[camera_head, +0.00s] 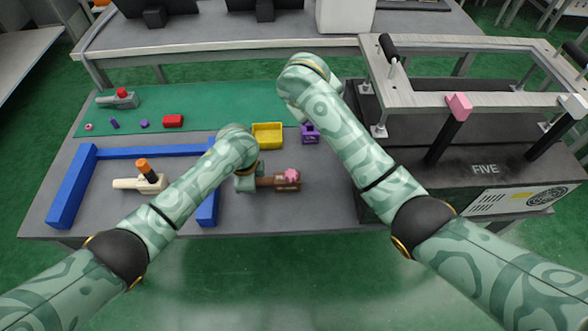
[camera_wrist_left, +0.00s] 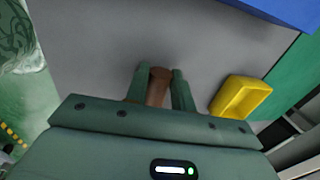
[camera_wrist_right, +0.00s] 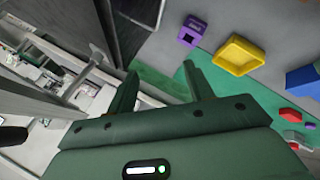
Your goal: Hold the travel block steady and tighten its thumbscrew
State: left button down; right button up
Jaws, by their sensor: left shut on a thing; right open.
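The brown travel block (camera_head: 287,187) lies at the front middle of the grey table, with a pink thumbscrew (camera_head: 292,174) on its right end. My left gripper (camera_head: 250,181) is shut on the block's narrower left part. In the left wrist view, the brown piece (camera_wrist_left: 158,86) sits between the two fingers of my left gripper (camera_wrist_left: 159,72); the thumbscrew is not visible there. My right gripper (camera_wrist_right: 161,70) is open and empty in the right wrist view, away from the block. In the head view it is hidden behind its own arm, above the table's back right.
A yellow tray (camera_head: 267,136) and a purple block (camera_head: 310,138) stand behind the travel block. A blue frame (camera_head: 70,190) surrounds a cream fixture with an orange knob (camera_head: 141,166) at left. Small parts and a red block (camera_head: 173,121) lie on the green mat. A large machine (camera_head: 470,150) stands right.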

jog(key=w+d+n+t, duration=0.2)
jog(key=n+t, duration=0.1)
jog(key=n, duration=0.1)
jog(key=n+t+y, duration=0.1)
jog(key=n+y, duration=1)
jog(key=n, duration=2.2)
send_near(291, 174)
jog(key=shift+x, duration=1)
jog(key=x, duration=0.6)
jog(key=shift+w+a+f, duration=0.15)
jog(key=shift+w, duration=0.2)
jog(key=c, duration=1)
